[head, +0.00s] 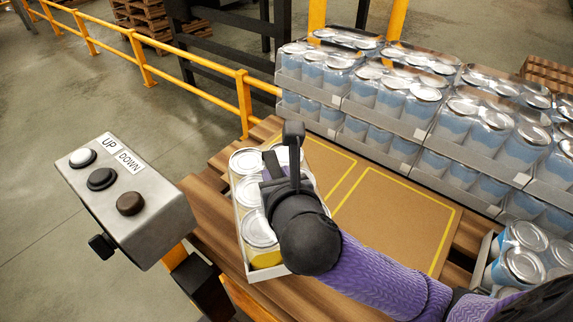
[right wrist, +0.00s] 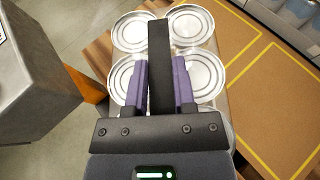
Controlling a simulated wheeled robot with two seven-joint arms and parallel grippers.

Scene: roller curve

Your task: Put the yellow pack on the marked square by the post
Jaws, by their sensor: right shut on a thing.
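The yellow pack (head: 259,230) is a pale tray of silver-lidded cans; a yellow label shows at its near end. My right gripper (head: 283,175) is shut on it from above, between the two rows of cans. In the right wrist view, the fingers (right wrist: 160,85) sit down among the lids of the pack (right wrist: 191,27). The pack is at the left edge of the pallet, beside the yellow-outlined areas (head: 328,163) on the brown sheet. My gripper and arm hide part of these outlines. Whether the pack touches the surface below, I cannot tell. My left gripper is not in view.
A grey UP/DOWN button box (head: 130,200) on an orange post stands close left of the pack. Stacked blue can trays (head: 420,110) line the back. Another blue pack (head: 522,262) sits at right. The outlined sheet (head: 395,215) is bare at right. A yellow railing (head: 140,60) runs behind.

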